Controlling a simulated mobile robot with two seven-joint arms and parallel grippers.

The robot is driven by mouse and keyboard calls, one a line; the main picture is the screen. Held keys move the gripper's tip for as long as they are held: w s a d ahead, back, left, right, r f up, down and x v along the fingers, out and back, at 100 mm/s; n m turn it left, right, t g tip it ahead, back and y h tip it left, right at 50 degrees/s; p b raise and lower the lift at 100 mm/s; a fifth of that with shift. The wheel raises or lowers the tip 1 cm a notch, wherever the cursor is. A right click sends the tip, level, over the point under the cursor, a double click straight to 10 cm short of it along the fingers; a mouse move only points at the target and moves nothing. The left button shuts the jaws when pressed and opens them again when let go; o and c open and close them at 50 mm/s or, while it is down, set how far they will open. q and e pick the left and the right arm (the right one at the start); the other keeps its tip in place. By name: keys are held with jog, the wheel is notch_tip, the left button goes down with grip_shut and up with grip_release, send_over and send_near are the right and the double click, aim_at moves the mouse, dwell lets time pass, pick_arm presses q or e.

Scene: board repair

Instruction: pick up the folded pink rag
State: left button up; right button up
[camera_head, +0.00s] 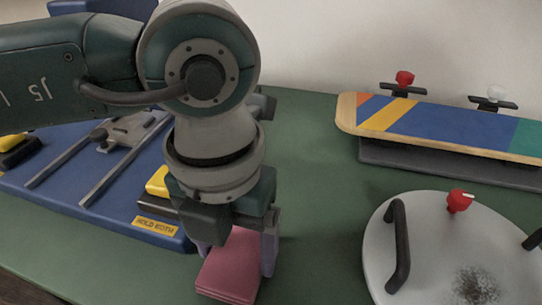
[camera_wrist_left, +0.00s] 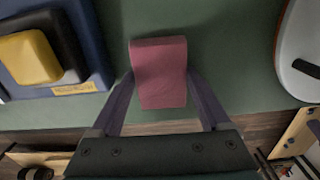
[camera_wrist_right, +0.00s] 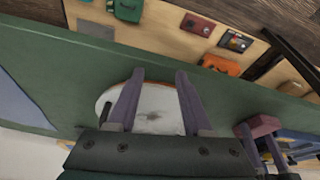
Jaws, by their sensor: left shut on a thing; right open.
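The folded pink rag (camera_head: 230,268) is a thick layered pad at the front of the green table in the head view. It also shows in the left wrist view (camera_wrist_left: 160,72) between the fingers. My left gripper (camera_head: 238,252) points down and is shut on the rag, one finger on each side (camera_wrist_left: 160,84). Whether the rag touches the table or hangs just above it, I cannot tell. My right gripper (camera_wrist_right: 156,92) is open and empty in the right wrist view, with the rag (camera_wrist_right: 258,126) off to its right. The head view does not show it.
A blue fixture (camera_head: 60,185) with rails and a yellow-topped black block stands left of the rag. A round white plate (camera_head: 430,240) with black handles and a red knob lies to the right. A striped board (camera_head: 440,125) sits behind it. Green table between is clear.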

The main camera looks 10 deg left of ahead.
aim_at(237, 252)
pick_arm(q)
notch_tip(237, 252, up, 20)
jog(key=p, duration=0.3)
jog(key=o, duration=0.7)
jog(key=c, duration=0.6)
jog(key=shift+w+p, duration=0.1)
jog(key=shift+p, duration=0.2)
